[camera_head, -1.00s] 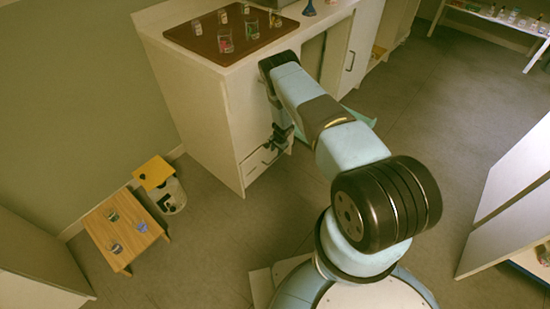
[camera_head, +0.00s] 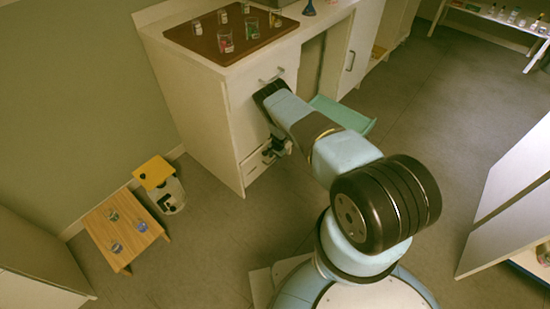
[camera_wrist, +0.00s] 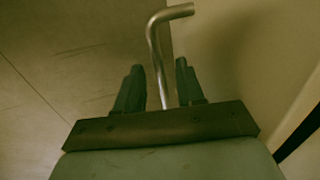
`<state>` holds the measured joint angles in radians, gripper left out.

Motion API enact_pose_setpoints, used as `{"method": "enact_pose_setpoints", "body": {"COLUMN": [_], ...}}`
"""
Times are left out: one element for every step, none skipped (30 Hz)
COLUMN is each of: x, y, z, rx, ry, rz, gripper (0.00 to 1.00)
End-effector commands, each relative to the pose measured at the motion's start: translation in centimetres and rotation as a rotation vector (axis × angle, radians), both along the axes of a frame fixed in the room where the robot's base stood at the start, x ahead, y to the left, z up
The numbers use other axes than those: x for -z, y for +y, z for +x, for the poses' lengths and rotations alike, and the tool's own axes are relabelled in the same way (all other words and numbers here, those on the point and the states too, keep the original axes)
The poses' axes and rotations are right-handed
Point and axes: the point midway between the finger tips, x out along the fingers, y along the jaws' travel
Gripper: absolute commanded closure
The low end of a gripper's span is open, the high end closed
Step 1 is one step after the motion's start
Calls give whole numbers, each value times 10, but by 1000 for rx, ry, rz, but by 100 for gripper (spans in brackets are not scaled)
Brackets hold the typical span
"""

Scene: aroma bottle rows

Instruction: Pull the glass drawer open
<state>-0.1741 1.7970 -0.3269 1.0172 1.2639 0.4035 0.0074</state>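The white cabinet (camera_head: 205,110) has a lower drawer (camera_head: 254,166) low on its front, with a small handle partly hidden by my gripper. A second bar handle (camera_head: 271,76) sits higher on the front. My gripper (camera_head: 280,146) is in front of the lower drawer. In the wrist view my gripper's two dark fingers (camera_wrist: 160,72) stand apart. A bent metal handle (camera_wrist: 155,45) runs between them, and I cannot tell whether they touch it. Which drawer is the glass drawer cannot be told. The lower drawer looks shut.
A brown tray (camera_head: 190,40) with several small glasses stands on the cabinet top. A green panel (camera_head: 335,110) sticks out beside my arm. The floor in front of the cabinet (camera_head: 215,230) is clear.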

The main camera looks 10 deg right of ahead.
Motion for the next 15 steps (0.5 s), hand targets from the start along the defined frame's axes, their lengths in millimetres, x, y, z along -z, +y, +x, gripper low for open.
{"method": "enact_pose_setpoints", "body": {"x": [0, 0, 0, 0, 0, 0, 0, 0, 0, 0, 0, 0, 0, 0, 0], "y": [0, 0, 0, 0, 0, 0, -1, -1, -1, -1, -1, -1, -1, -1, -1], "z": [0, 0, 0, 0, 0, 0, 0, 0, 0, 0, 0, 0, 0, 0, 0], "rx": [0, 0, 0, 0, 0, 0, 1, 1, 1, 1, 1, 1, 1, 1, 1], "ry": [0, 0, 0, 0, 0, 0, 0, 0, 0, 0, 0, 0, 0, 0, 0], "rz": [0, 0, 0, 0, 0, 0, 0, 0, 0, 0, 0, 0, 0, 0, 0], "gripper": [62, 62, 65, 68, 71, 74, 77, 80, 84, 87, 90, 94, 96, 99, 100]}}
